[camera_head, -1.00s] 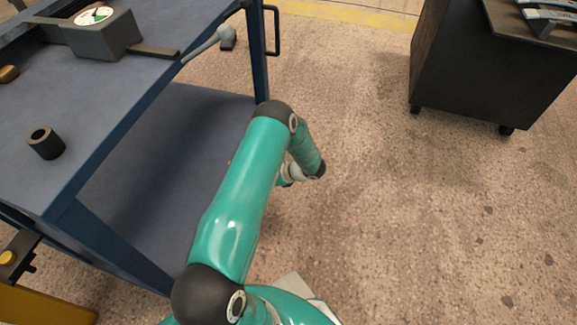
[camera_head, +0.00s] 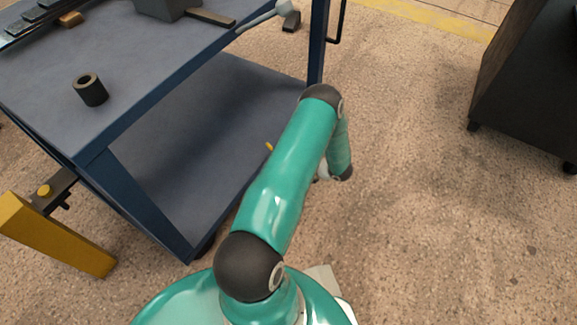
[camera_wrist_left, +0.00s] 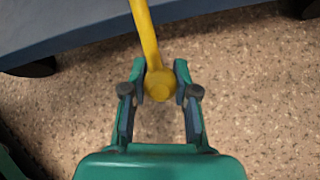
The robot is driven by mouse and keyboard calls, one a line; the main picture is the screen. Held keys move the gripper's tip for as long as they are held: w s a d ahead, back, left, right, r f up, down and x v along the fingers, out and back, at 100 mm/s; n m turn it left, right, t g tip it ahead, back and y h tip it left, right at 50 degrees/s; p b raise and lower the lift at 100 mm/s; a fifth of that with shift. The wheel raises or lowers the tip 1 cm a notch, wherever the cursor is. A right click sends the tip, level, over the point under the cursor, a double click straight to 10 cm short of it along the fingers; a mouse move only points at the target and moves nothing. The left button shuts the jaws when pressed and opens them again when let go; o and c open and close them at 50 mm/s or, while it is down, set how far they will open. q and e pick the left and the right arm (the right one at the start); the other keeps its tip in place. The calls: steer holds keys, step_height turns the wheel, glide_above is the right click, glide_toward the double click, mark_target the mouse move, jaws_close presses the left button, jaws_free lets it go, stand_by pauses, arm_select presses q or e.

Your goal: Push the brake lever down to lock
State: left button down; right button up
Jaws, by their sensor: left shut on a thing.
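In the left wrist view a yellow lever (camera_wrist_left: 147,35) comes down from the blue cart edge and ends in a round knob. My left gripper (camera_wrist_left: 160,78) has its fingers on either side of that knob and is shut on it. In the head view a small yellow bit (camera_head: 268,146) shows at the edge of the cart's lower shelf; I cannot tell whether it is the same lever. A teal arm of mine reaches toward the cart's right side there, its gripper mostly hidden behind the forearm. My right gripper cannot be made out.
The blue cart (camera_head: 150,60) fills the upper left, with a dark hollow cylinder (camera_head: 90,89) on top. A dark cabinet (camera_head: 525,85) stands at the upper right. The speckled floor between is clear.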

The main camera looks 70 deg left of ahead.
arm_select(q)
steer(key=shift+s+r, duration=0.1)
steer(key=c, duration=0.9)
jaws_free()
steer(key=shift+o, duration=0.2)
steer(key=shift+d, duration=0.1)
steer(key=v, duration=1.2)
